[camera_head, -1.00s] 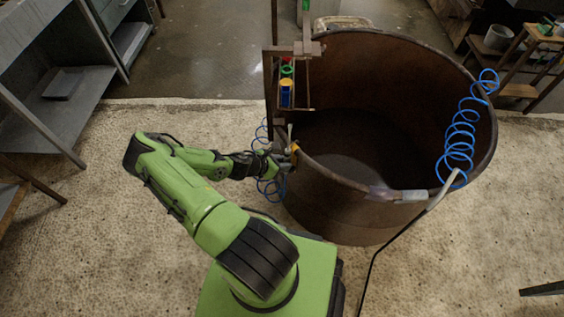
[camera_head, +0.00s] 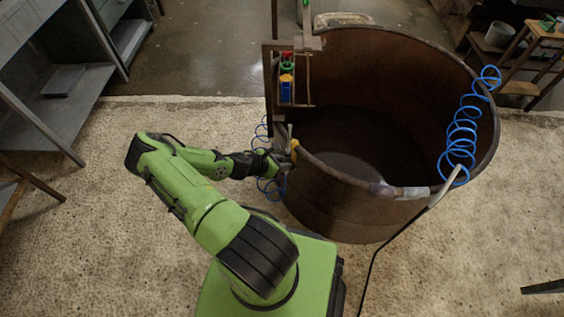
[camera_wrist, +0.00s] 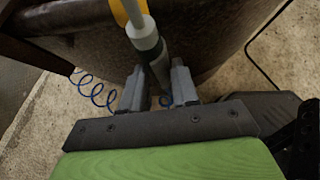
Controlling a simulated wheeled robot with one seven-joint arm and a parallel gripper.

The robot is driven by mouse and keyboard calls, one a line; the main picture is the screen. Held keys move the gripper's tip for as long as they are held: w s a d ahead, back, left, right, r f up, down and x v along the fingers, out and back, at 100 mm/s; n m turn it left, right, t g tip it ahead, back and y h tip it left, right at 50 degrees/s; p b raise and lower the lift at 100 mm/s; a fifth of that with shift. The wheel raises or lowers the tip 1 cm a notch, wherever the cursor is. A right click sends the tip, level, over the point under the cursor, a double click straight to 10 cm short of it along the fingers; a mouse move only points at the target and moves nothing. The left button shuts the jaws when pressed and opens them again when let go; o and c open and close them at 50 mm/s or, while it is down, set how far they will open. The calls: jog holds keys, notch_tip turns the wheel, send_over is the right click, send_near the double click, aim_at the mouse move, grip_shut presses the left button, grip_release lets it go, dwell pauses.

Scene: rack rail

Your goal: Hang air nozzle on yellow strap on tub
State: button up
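The air nozzle (camera_wrist: 147,42) is grey with a pale stem and stands between my fingers in the wrist view. My gripper (camera_wrist: 159,78) appears shut on its lower body, near the tub's left rim in the head view (camera_head: 284,160). The yellow strap (camera_wrist: 121,12) shows on both sides of the stem at the rim; it is a small yellow patch in the head view (camera_head: 294,145). I cannot tell whether the stem is through the strap or in front of it. The rusty brown tub (camera_head: 345,222) is large, round and open.
A blue coiled hose (camera_wrist: 92,88) hangs below the nozzle. Another blue coil (camera_head: 461,137) hangs at the tub's right rim. A rack with coloured items (camera_head: 287,78) stands by the tub's back left. A grey shelf unit (camera_head: 62,105) is far left. Floor left of the tub is clear.

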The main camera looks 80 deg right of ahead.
jog(key=o, duration=0.5)
jog(key=p+v, duration=0.4)
jog(key=v, duration=1.1)
jog(key=shift+w+a+r, duration=0.2)
jog(key=shift+w+r, duration=0.05)
